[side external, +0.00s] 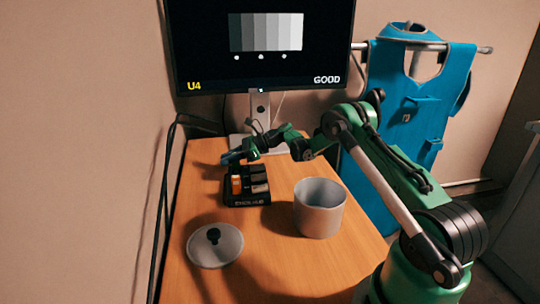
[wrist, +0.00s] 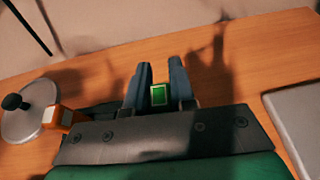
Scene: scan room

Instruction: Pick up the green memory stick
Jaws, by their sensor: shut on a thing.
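My gripper (wrist: 159,83) is shut on the green memory stick (wrist: 158,95), which shows end-on between the two dark blue-grey fingers in the wrist view. In the side external view my gripper (side external: 231,157) is over the back left of the black holder (side external: 247,200). The stick cannot be made out there, so I cannot tell whether it is clear of the holder. An orange stick (side external: 236,185) stands in the holder's left side; it also shows in the wrist view (wrist: 62,117). Grey blocks (side external: 259,178) fill the right side.
A grey pot (side external: 319,208) stands right of the holder. Its round lid (side external: 214,246) lies at the front left and shows in the wrist view (wrist: 32,110). A monitor (side external: 262,45) stands at the back of the wooden table (side external: 290,275). Cables run along the left edge.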

